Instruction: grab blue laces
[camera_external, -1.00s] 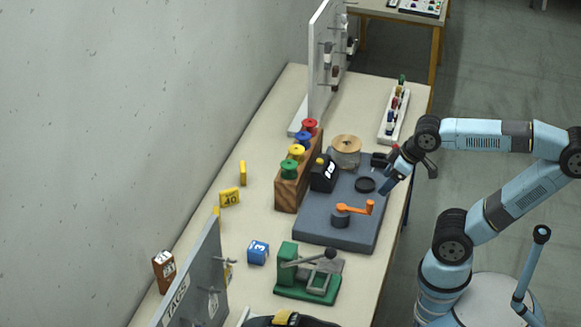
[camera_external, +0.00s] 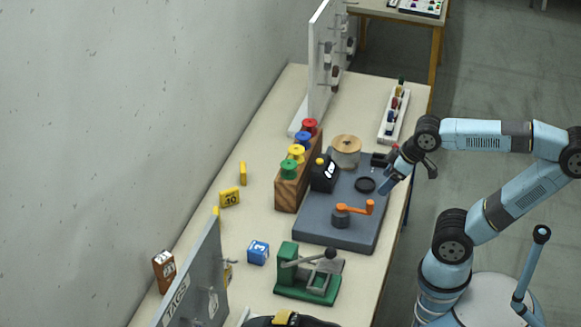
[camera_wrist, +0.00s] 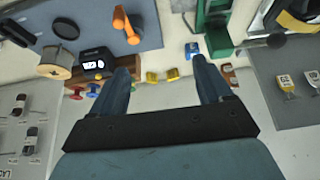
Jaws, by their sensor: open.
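The blue spool of laces (camera_external: 303,138) stands on top of a wooden rack (camera_external: 290,190), between a red spool (camera_external: 310,125) and a yellow spool (camera_external: 296,152). A green spool (camera_external: 289,169) is at the rack's near end. In the wrist view the blue spool (camera_wrist: 93,90) shows small, left of my gripper (camera_wrist: 164,66). My gripper also shows in the external view (camera_external: 392,182). It is open and empty, above the right edge of the table, well apart from the rack. In the wrist view its left finger hides part of the rack.
A grey-blue board (camera_external: 315,222) with an orange crank (camera_external: 354,209), a black device (camera_external: 324,174) and a tan spool (camera_external: 345,150) lies between my gripper and the rack. An upright white panel (camera_external: 322,75) stands behind. A green press (camera_external: 308,275) is at the front.

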